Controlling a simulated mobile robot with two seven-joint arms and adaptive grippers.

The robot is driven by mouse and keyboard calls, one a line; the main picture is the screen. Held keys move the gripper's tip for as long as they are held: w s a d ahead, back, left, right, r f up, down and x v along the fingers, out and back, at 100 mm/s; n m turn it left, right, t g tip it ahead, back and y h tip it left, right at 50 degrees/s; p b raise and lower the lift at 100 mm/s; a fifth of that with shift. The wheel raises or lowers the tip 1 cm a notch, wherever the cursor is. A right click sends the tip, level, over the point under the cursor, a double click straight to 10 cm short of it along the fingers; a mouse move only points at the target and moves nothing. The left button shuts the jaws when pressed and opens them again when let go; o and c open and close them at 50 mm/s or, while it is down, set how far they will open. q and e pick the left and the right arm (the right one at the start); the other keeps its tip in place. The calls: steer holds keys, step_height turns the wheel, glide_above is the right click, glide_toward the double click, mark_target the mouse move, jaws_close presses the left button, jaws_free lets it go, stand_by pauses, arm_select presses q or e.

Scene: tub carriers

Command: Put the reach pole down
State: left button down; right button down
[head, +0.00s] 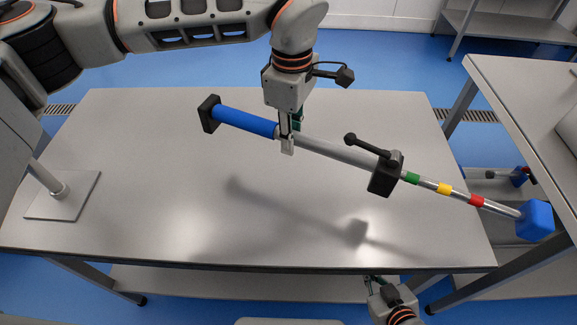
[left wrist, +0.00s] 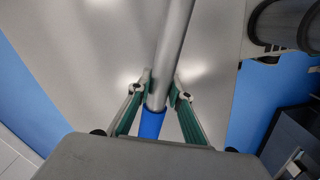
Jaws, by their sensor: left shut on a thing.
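The reach pole (head: 335,152) is a long silver tube with a blue sleeve, a black end piece at the left, a black clamp with a lever, green, yellow and red bands, and a blue block at the right end. My left gripper (head: 287,136) is shut on it beside the blue sleeve and holds it above the table (head: 140,150), with its shadow below. In the left wrist view the pole (left wrist: 174,50) runs between the fingers of my left gripper (left wrist: 159,92). My right gripper (head: 374,281) is at the table's front edge, its fingers small and partly hidden.
The pole's blue end reaches past the table's right edge, over the gap before a second table (head: 525,95). A metal plate with a post (head: 62,193) stands at the table's left end. The middle of the table is clear. A shelf unit (head: 510,25) stands at the back right.

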arm_select(q)
step_height(320, 180, down, 11)
steer(key=shift+r, duration=0.2)
steer(key=c, duration=1.8)
jaws_free()
steer(key=shift+f, duration=0.1)
steer(key=shift+c, duration=0.2)
step_height(320, 180, up, 12)
steer(key=shift+r, duration=0.1)
steer(key=shift+s, duration=0.1)
